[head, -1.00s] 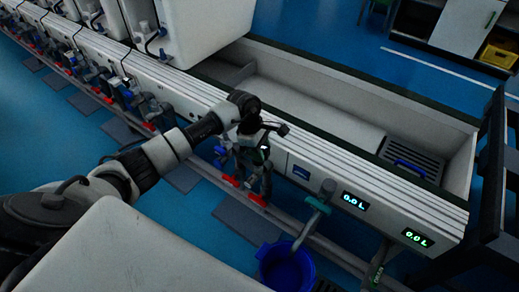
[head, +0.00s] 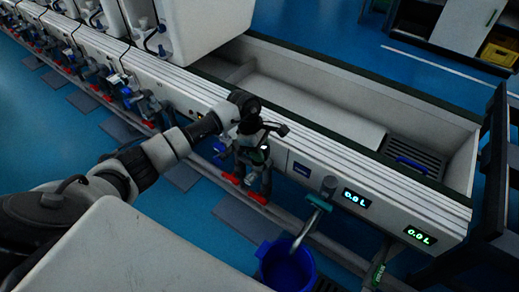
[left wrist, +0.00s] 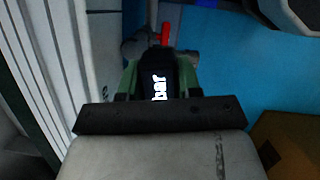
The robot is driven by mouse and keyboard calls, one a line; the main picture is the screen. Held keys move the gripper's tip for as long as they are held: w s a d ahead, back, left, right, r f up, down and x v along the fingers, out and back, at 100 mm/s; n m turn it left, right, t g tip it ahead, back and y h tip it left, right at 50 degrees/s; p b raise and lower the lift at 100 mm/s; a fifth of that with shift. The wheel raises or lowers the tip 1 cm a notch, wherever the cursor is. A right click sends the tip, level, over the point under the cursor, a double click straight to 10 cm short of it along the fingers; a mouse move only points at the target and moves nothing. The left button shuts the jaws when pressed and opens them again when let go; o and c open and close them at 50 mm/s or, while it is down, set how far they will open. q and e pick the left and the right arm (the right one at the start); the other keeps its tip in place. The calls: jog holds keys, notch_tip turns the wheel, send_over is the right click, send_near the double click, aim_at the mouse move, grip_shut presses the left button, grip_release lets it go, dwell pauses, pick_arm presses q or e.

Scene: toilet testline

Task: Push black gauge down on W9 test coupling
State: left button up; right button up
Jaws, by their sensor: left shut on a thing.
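My left gripper (head: 258,150) is at the front of the long white test bench, above a coupling with red handles (head: 256,196). In the left wrist view, the green-edged fingers of my left gripper (left wrist: 160,78) are shut on a black gauge with white "bar" lettering (left wrist: 158,90). The gauge sits between both fingers. Its lower part is hidden behind the dark crossbar of my gripper. Grey pipework with a red handle (left wrist: 165,33) lies just beyond the gauge. No W9 label is readable. My right gripper is not in view.
A blue bucket (head: 286,268) stands on the floor under a spout (head: 326,190), right of the coupling. More couplings (head: 140,98) line the bench to the left. A brown box (left wrist: 288,145) shows lower right.

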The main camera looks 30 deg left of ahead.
pick_arm(q)
jog(key=shift+f, duration=0.1)
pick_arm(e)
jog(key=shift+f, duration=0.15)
pick_arm(q)
jog(key=o, duration=1)
jog(key=shift+o, duration=0.2)
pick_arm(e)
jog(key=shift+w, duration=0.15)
pick_arm(q)
jog(key=p+v, duration=0.2)
jog(key=v, duration=0.9)
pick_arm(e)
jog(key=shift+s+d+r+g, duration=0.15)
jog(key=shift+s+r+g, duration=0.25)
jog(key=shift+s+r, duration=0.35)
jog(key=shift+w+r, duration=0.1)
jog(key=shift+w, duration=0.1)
